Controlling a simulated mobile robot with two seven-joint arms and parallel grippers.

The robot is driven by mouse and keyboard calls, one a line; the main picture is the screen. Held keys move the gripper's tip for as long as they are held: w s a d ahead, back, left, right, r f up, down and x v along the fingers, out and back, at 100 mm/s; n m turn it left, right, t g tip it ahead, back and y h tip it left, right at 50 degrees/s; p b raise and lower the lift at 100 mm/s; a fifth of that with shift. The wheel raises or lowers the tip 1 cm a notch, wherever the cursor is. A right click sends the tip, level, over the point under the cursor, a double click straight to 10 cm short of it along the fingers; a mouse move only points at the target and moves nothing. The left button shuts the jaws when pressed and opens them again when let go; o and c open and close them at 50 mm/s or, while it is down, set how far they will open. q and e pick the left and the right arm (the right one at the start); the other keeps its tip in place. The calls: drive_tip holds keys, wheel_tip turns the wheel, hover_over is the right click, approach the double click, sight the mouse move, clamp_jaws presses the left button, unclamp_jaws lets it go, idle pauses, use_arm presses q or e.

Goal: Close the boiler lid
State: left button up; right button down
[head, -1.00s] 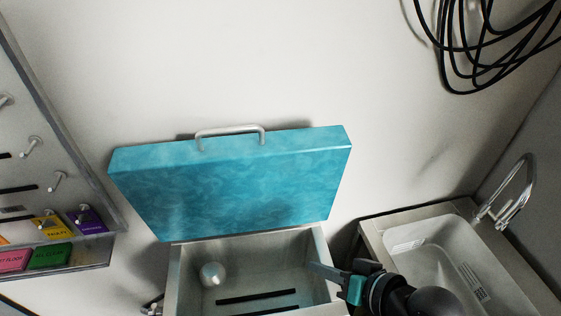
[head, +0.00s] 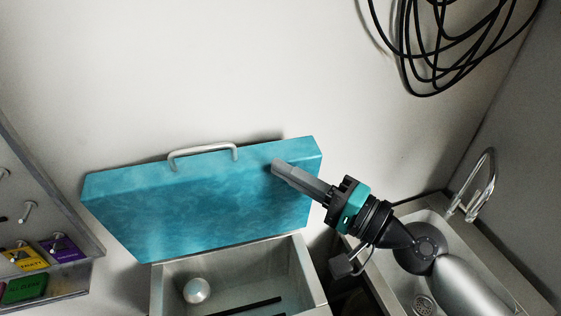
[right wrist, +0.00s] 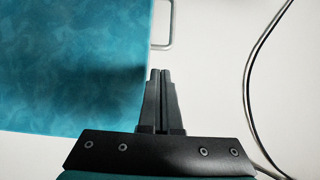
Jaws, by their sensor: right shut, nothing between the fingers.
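The boiler lid (head: 200,205) is a teal slab with a metal handle (head: 202,151) on its far edge. It stands open, tilted up against the wall behind the boiler box (head: 303,270). The open box is grey metal, with a round silver ball and dark slots inside. My right gripper (head: 276,167) is shut and empty, its fingers over the right part of the lid in the head view. In the right wrist view, the shut fingers (right wrist: 160,75) lie just beside the lid (right wrist: 70,60), with part of the handle beyond. I cannot tell whether they touch it. My left gripper is not in view.
A sink (head: 408,285) with a curved faucet (head: 478,185) stands on the right. Black cables (head: 440,50) hang on the wall at top right. A pegboard with coloured tags (head: 65,248) is on the left. The wall above the lid is clear.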

sight(247, 158)
drive_tip(key=p+x, duration=0.2)
drive_tip(key=x, duration=0.5)
drive_tip(key=shift+r+p, duration=0.1)
drive_tip(key=shift+p, duration=0.3)
drive_tip(key=shift+w+a, duration=0.35)
drive_tip(key=shift+a, duration=0.2)
